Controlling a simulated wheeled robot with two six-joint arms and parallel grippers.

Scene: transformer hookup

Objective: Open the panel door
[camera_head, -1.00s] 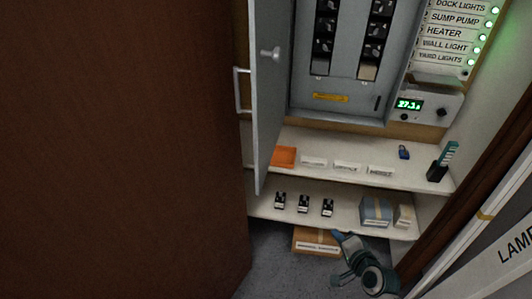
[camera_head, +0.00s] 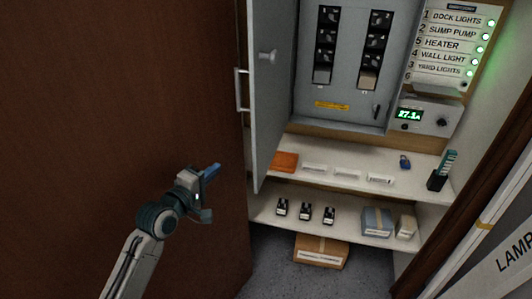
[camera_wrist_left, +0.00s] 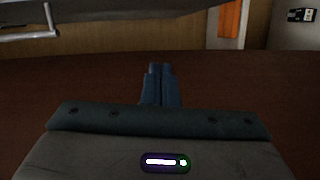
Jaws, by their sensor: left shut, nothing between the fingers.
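The grey panel door (camera_head: 270,105) stands swung out at the left side of the grey electrical panel (camera_head: 345,107), whose breakers are exposed. A small round knob (camera_head: 267,57) is on the door's face. My left gripper (camera_head: 214,170) is shut and empty, in front of the brown wooden surface, left of the panel door's lower part and apart from it. Its blue fingers (camera_wrist_left: 160,70) are together in the left wrist view. My right gripper is out of view.
A metal bar handle (camera_head: 240,90) is just left of the panel door; a bar handle also shows in the left wrist view (camera_wrist_left: 45,32). Shelves below hold an orange item (camera_head: 284,161), labels and several small breakers (camera_head: 305,212). A cardboard box (camera_head: 320,251) sits on the floor.

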